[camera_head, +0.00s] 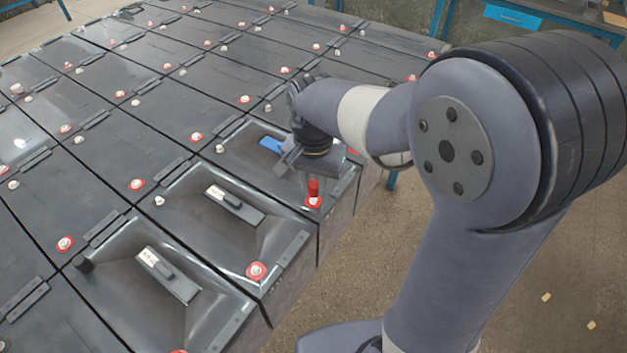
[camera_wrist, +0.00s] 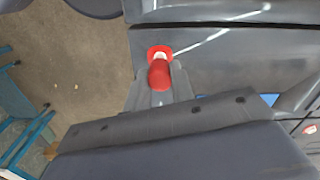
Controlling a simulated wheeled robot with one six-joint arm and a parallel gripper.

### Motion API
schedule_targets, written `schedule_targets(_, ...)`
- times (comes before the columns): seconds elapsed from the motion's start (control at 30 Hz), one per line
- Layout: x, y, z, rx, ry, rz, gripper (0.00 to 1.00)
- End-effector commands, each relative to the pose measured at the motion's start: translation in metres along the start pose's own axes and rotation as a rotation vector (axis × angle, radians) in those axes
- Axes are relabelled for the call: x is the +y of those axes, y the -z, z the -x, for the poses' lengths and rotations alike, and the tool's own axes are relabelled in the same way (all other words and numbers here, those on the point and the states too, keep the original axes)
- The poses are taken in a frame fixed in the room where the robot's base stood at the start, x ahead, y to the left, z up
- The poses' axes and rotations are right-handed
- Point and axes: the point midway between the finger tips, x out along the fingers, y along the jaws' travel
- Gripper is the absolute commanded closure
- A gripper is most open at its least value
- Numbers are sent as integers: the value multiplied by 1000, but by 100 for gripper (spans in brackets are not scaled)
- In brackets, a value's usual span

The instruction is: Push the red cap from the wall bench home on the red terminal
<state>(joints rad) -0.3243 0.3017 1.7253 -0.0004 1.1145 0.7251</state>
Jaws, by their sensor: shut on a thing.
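The red cap (camera_head: 313,187) is a small upright red cylinder held at the tips of my gripper (camera_head: 308,178). In the wrist view the cap (camera_wrist: 160,76) sits between the two grey fingertips of my gripper (camera_wrist: 160,84), which are shut on it. The red terminal (camera_head: 313,202), a pale post on a red ring, is just below the cap at the battery's near right corner. Its red ring and pale top (camera_wrist: 159,52) show just beyond the cap in the wrist view. I cannot tell whether the cap touches the post.
Rows of dark batteries (camera_head: 80,100) with red-ringed and pale terminals fill the left. A blue piece (camera_head: 270,145) lies on the battery by my gripper. A blue bench (camera_head: 512,15) stands at the back right. The concrete floor (camera_head: 370,265) at right is mostly open.

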Motion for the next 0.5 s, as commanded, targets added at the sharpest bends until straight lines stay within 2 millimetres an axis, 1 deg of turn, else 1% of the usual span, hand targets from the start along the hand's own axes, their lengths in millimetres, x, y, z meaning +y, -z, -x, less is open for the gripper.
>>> schedule_targets(0.23,0,0,-1,0,0,0,98)
schedule_targets(0.5,0,0,-8,0,0,0,98)
